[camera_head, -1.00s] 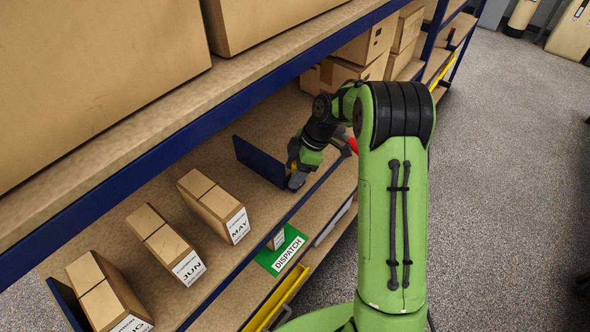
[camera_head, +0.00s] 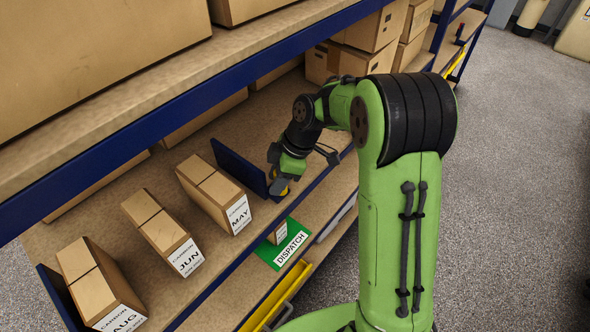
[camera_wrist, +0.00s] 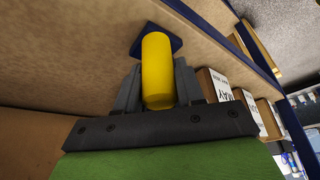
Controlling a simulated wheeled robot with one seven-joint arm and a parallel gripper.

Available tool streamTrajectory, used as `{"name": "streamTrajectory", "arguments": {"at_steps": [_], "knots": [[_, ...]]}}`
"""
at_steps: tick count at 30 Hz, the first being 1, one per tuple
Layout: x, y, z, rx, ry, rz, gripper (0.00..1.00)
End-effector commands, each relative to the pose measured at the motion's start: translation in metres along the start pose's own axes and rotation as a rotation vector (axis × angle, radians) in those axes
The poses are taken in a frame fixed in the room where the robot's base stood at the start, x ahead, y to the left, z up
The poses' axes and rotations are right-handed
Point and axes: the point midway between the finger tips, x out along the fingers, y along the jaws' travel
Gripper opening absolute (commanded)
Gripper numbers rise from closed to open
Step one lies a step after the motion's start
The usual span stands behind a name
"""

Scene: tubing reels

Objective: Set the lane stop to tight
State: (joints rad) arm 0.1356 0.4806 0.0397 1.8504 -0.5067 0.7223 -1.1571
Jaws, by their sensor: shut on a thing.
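The lane stop is a dark blue upright plate (camera_head: 240,167) on the middle shelf, to the right of the MAY carton (camera_head: 213,193), with a narrow gap between them. Its yellow handle (camera_wrist: 157,70) fills the space between my fingers in the wrist view, with a blue piece beyond it. My gripper (camera_head: 279,184) is shut on this handle, at the shelf's front edge; it also shows in the wrist view (camera_wrist: 157,88). The JUN carton (camera_head: 165,232) and AUG carton (camera_head: 100,284) stand to the left with gaps between them. The fingertips are partly hidden in the head view.
Another blue plate (camera_head: 58,298) stands left of the AUG carton. The upper shelf beam (camera_head: 170,122) runs above. Bare shelf lies right of the stop.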

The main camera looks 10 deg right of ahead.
Motion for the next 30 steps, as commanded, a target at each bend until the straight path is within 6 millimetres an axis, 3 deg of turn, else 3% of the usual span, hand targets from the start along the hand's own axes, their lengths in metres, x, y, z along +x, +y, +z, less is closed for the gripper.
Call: {"name": "streamTrajectory", "arguments": {"at_steps": [6, 17, 18, 21, 22, 30], "knots": [[0.013, -0.03, -0.029, -0.009, 0.004, 0.004, 0.0], [0.013, -0.035, -0.034, -0.006, 0.004, 0.002, 0.0], [0.013, -0.035, -0.034, -0.005, 0.004, 0.003, 0.39], [0.013, -0.035, -0.033, -0.005, 0.003, 0.002, 0.54], [0.013, -0.035, -0.033, -0.004, 0.003, 0.002, 0.58], [0.012, -0.035, -0.032, -0.002, 0.002, 0.002, 0.58]]}}
